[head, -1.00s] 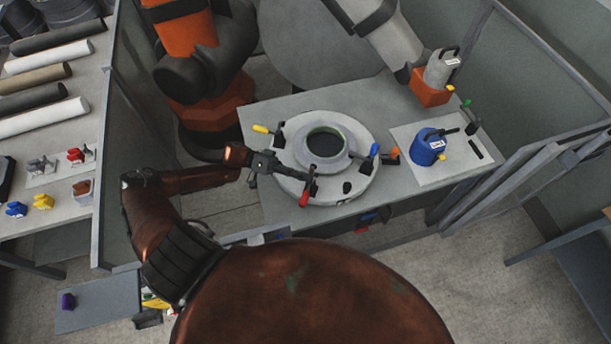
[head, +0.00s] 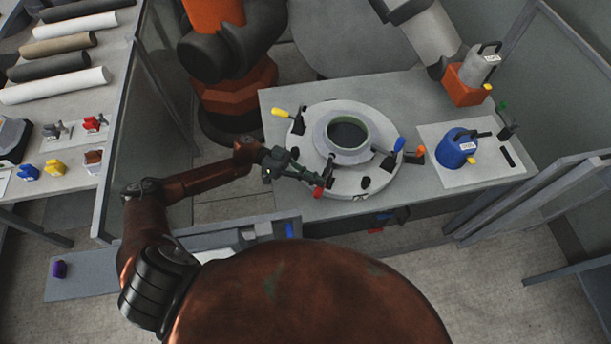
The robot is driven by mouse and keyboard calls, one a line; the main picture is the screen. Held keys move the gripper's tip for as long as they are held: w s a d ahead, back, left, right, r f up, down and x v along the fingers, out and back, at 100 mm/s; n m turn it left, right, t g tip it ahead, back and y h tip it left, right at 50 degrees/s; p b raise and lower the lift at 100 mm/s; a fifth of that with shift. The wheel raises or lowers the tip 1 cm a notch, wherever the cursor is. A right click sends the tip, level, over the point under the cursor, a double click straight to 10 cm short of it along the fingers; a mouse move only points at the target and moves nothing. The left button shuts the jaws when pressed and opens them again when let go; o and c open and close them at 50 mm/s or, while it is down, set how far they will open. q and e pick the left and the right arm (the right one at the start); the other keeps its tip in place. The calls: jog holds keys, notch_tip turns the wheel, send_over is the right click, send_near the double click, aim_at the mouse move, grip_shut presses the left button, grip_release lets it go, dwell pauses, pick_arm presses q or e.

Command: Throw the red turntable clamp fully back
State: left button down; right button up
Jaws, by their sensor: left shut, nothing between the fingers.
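The round pale turntable (head: 375,183) sits on the grey bench, with a ring around a dark centre hole. The red clamp handle (head: 318,192) is at its front-left edge, pointing toward me beside a dark clamp body (head: 330,172). My left gripper (head: 320,181) comes in from the left, shut and empty, with its fingertips right at the red handle. I cannot tell whether they touch it. The fingers hide part of the clamp. My right gripper is not in view.
An orange robot arm (head: 235,90) stands behind the bench's left end.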

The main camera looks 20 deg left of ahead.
pick_arm(q)
jog(key=shift+s+f, duration=0.15)
jog(key=shift+s+a+f, duration=0.1)
jog(key=shift+s+f, duration=0.15)
jog(key=shift+f, duration=0.15)
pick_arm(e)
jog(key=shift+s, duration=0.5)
pick_arm(q)
jog(key=r+p, duration=0.1)
jog(key=d+r+p, duration=0.1)
jog(key=r, duration=0.1)
jog(key=r+p, duration=0.1)
jog(key=p, duration=0.1)
jog(key=shift+w+d+r, duration=0.2)
jog(key=shift+w+r, duration=0.1)
jog(key=shift+w, duration=0.1)
jog(key=a+b, duration=0.3)
jog(key=a, duration=0.7)
jog(key=shift+w, duration=0.3)
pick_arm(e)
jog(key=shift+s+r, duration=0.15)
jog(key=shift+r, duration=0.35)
